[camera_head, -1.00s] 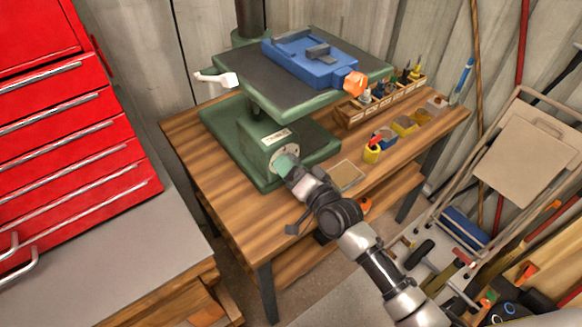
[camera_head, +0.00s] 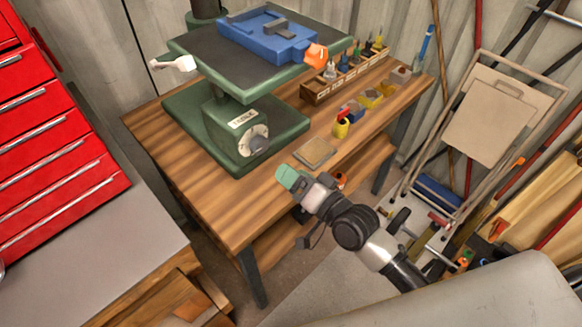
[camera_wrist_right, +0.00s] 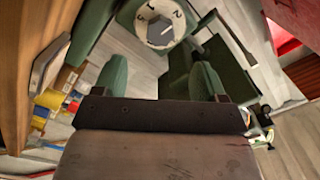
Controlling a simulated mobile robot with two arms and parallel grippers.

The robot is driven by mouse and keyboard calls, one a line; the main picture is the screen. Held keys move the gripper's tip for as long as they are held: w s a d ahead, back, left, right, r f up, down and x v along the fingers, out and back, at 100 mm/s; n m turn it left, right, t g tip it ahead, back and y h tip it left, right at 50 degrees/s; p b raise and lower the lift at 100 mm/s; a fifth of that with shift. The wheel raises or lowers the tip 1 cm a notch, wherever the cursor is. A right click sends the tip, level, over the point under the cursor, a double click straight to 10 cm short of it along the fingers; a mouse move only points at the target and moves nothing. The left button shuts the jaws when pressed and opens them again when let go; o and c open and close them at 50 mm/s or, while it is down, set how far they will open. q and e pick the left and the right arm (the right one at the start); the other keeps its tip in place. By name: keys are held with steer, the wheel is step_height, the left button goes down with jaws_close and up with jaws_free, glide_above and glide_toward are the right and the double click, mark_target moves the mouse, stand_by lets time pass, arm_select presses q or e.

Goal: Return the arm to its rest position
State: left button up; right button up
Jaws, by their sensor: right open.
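My right arm reaches in from the lower right in the head view. Its gripper (camera_head: 287,177) has green fingertips and is over the front edge of the workbench (camera_head: 215,205), apart from the green drill press (camera_head: 235,115) and its dial (camera_head: 253,141). In the right wrist view the two green fingers (camera_wrist_right: 160,78) are spread with nothing between them. The numbered dial (camera_wrist_right: 160,24) shows ahead of and beyond them. My left gripper is not in view.
A blue vise (camera_head: 268,38) with an orange knob sits on the press table. A wooden rack (camera_head: 320,88), small bins and a square pad (camera_head: 315,152) lie on the bench. A red tool chest (camera_head: 50,150) stands left, a folded cart (camera_head: 490,120) right.

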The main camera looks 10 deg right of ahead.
steer(key=s+d+f+n+g+h, duration=0.2)
steer(key=s+d+f+g+h, duration=0.15)
steer(key=s, duration=0.35)
steer(key=s+d+f+n+g+h, duration=0.2)
steer(key=s+d+g, duration=0.1)
steer(key=s+g, duration=0.3)
steer(key=s+d+f+n+g+h, duration=0.2)
steer(key=s+d+f+g+h, duration=0.1)
steer(key=s, duration=0.6)
step_height(320, 180, down, 27)
steer(key=s, duration=0.1)
steer(key=s+d+f+g, duration=0.2)
steer(key=s+f, duration=1.2)
steer(key=s, duration=0.1)
steer(key=shift+s+d+n, duration=0.25)
steer(key=shift+n, duration=0.15)
steer(key=shift+f+h, duration=0.1)
steer(key=shift+h, duration=0.15)
